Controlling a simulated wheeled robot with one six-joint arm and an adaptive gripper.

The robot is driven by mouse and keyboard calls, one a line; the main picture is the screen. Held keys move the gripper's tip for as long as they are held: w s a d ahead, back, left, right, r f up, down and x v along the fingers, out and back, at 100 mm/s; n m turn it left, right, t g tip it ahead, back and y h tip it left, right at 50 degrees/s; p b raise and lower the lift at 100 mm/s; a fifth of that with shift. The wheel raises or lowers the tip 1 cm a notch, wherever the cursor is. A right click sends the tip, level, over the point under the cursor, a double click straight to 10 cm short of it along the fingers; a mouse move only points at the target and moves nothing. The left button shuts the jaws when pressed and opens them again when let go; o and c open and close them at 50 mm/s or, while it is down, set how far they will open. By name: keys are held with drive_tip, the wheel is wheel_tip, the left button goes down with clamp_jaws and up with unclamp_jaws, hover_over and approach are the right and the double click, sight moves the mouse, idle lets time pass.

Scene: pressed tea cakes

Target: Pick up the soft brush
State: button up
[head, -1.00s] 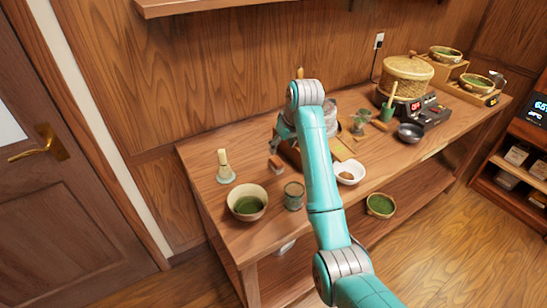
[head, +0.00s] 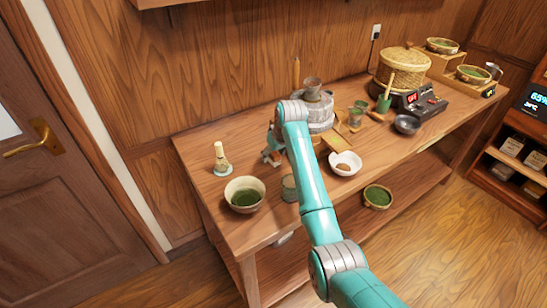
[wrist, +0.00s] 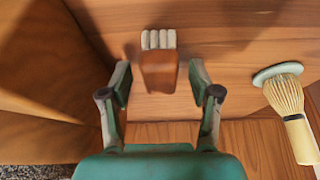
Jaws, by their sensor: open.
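The soft brush (wrist: 159,70) has a reddish-brown wooden body and a row of pale bristles at its far end in the wrist view. It lies on the wooden table between and just ahead of my two fingertips, with a gap on each side. My gripper (wrist: 160,84) is open and empty. In the head view, my gripper (head: 272,143) is over the table's left part, close to the brush (head: 272,158), which is small and partly hidden by the gripper.
A bamboo whisk on a green stand (wrist: 283,92) is to the right in the wrist view. In the head view, a matcha bowl (head: 245,195), a green cup (head: 290,188), a white dish (head: 345,163) and a stone mill (head: 320,113) stand around the arm.

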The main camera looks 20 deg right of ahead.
clamp_jaws()
drive_tip(key=shift+r, duration=0.1)
wheel_tip(320, 180, up, 10)
drive_tip(key=shift+f, duration=0.1)
idle(0.6)
